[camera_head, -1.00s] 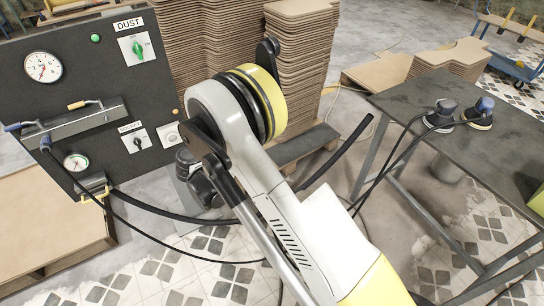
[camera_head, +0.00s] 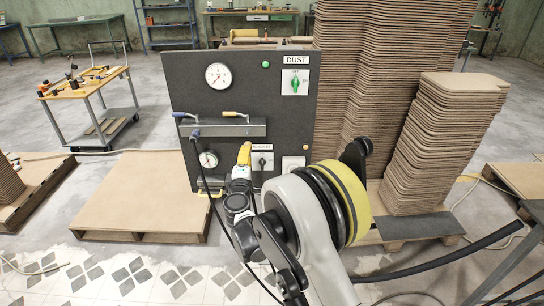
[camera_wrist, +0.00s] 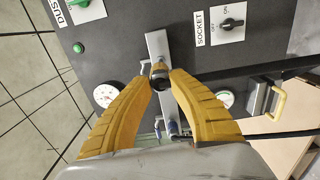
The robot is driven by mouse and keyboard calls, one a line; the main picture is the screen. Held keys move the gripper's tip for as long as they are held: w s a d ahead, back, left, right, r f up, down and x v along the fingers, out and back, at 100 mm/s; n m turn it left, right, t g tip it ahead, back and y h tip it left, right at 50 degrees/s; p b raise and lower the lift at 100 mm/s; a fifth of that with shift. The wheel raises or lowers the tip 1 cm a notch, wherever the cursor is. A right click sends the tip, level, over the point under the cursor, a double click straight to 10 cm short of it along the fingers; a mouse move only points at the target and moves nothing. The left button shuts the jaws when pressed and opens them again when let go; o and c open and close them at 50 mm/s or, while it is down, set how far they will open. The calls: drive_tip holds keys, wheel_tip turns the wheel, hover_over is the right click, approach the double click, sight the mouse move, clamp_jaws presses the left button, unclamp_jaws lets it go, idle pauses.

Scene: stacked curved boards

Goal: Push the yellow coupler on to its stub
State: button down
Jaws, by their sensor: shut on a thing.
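My gripper (camera_head: 245,150) has its yellow fingers in front of the dark panel, just below the right part of the grey manifold bar (camera_head: 222,130). In the wrist view my gripper (camera_wrist: 160,80) is shut on a small dark round-ended piece with a tan-yellow part (camera_wrist: 158,67), apparently the yellow coupler; the fingers hide most of it. The bar (camera_wrist: 154,45) lies behind the fingertips. Whether the coupler touches its stub cannot be told.
A black hose (camera_head: 212,195) hangs from the blue coupler. Board stacks (camera_head: 440,140) stand right of the panel.

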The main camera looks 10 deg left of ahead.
sight(247, 142)
drive_tip(key=shift+w+a, duration=0.15)
drive_tip(key=shift+a, duration=0.25)
drive_tip(key=p+x, duration=0.1)
drive_tip(key=x, duration=0.2)
drive_tip(key=shift+w, duration=0.2)
drive_tip(key=shift+b+x, duration=0.3)
drive_tip(key=shift+x, duration=0.95)
drive_tip(key=shift+w+a+y+b, duration=0.15)
drive_tip(key=shift+w+b, duration=0.1)
drive_tip(key=shift+w, duration=0.3)
drive_tip(key=shift+w+a+y+b, duration=0.1)
drive_tip(key=shift+w+y+b, duration=0.1)
drive_tip(key=shift+w, duration=0.3)
drive_tip(key=c, duration=1.2)
unclamp_jaws()
drive_tip(key=shift+c, duration=0.2)
